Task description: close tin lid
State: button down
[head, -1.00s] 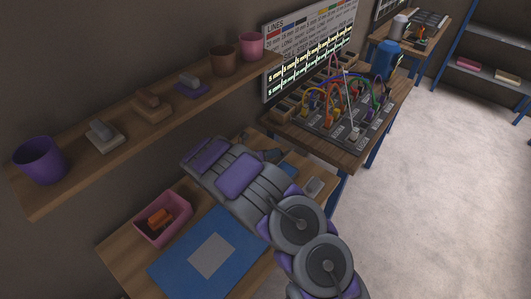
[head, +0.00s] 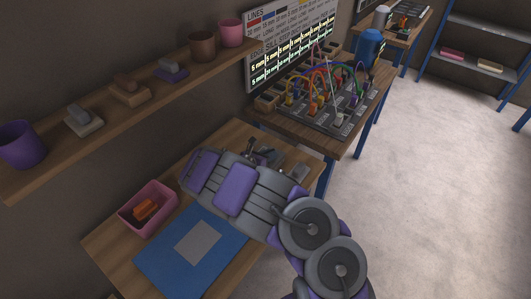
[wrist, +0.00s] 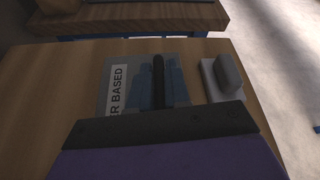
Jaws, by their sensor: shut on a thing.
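My gripper (head: 262,155) is over the far part of the near wooden table, partly hidden behind my own wrist in the head view. In the wrist view a dark upright bar (wrist: 158,80) stands between blue-grey pieces, and my gripper seems shut on it. Whether the bar belongs to a tin lid I cannot tell. No tin or lid can be made out clearly in either view.
A grey block with a raised grip (wrist: 222,80) lies right of the panel. On the near table are a pink tray (head: 130,222) holding an orange piece and a blue mat (head: 165,262) with a grey square. A wall shelf (head: 110,125) holds cups and blocks. Floor is free at right.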

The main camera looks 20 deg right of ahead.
jog(key=shift+s+f, duration=0.1)
jog(key=shift+f, duration=0.2)
dwell(0.4)
jog(key=c, duration=1.2)
grip_release()
jog(key=shift+d, duration=0.15)
jog(key=shift+o, duration=0.2)
jog(key=p+v, duration=0.4)
jog(key=v, duration=1.3)
jog(key=shift+a, duration=0.2)
